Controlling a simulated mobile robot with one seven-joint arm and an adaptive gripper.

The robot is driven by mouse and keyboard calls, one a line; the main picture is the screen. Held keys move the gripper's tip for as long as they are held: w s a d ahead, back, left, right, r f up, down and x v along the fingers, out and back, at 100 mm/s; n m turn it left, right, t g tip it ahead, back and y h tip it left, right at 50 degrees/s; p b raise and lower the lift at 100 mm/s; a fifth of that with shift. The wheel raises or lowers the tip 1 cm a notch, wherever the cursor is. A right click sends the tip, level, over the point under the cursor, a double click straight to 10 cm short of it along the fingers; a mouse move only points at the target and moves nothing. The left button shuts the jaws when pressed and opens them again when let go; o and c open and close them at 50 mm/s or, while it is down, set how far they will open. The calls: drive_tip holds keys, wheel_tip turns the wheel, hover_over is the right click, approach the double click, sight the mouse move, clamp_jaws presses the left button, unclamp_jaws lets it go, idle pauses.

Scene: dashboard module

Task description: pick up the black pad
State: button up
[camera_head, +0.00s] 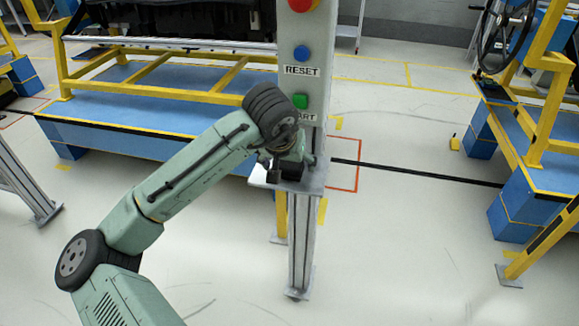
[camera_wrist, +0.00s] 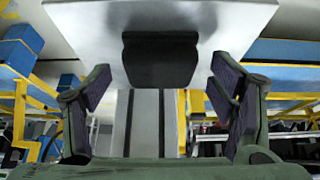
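The black pad (camera_wrist: 160,60) shows in the wrist view, upper middle, against a grey metal plate (camera_wrist: 80,20). My gripper (camera_wrist: 160,86) is open, one finger on each side of the pad's line with clear gaps between. Nothing is held, and I see no contact with the pad. In the head view my gripper (camera_head: 284,168) is at the small shelf plate (camera_head: 314,183) on the post. There the wrist and fingers mostly hide the pad, and I cannot make it out surely.
The grey post (camera_head: 301,235) carries a green START button (camera_head: 301,101), a blue RESET button (camera_head: 301,53) and a red button above, close to my wrist. A blue and yellow platform (camera_head: 150,85) stands behind at left. Another yellow frame (camera_head: 540,110) is at right.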

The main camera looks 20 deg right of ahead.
sight(289, 165)
drive_tip(key=c, duration=1)
drive_tip(key=shift+c, duration=0.2)
drive_tip(key=shift+r, duration=0.5)
wheel_tip(289, 165, up, 2)
drive_tip(key=shift+r+b, duration=0.1)
drive_tip(key=shift+b, duration=0.55)
drive_tip(key=s+a+r+b, duration=0.1)
drive_tip(key=s+a, duration=0.3)
drive_tip(key=s, duration=0.2)
drive_tip(key=s+a+b, duration=0.2)
drive_tip(key=s+a, duration=0.2)
drive_tip(key=s, duration=0.3)
drive_tip(key=shift+s+a+r, duration=0.3)
drive_tip(key=shift+r, duration=0.1)
drive_tip(key=o, duration=0.5)
drive_tip(key=c, duration=0.5)
drive_tip(key=shift+w, duration=0.1)
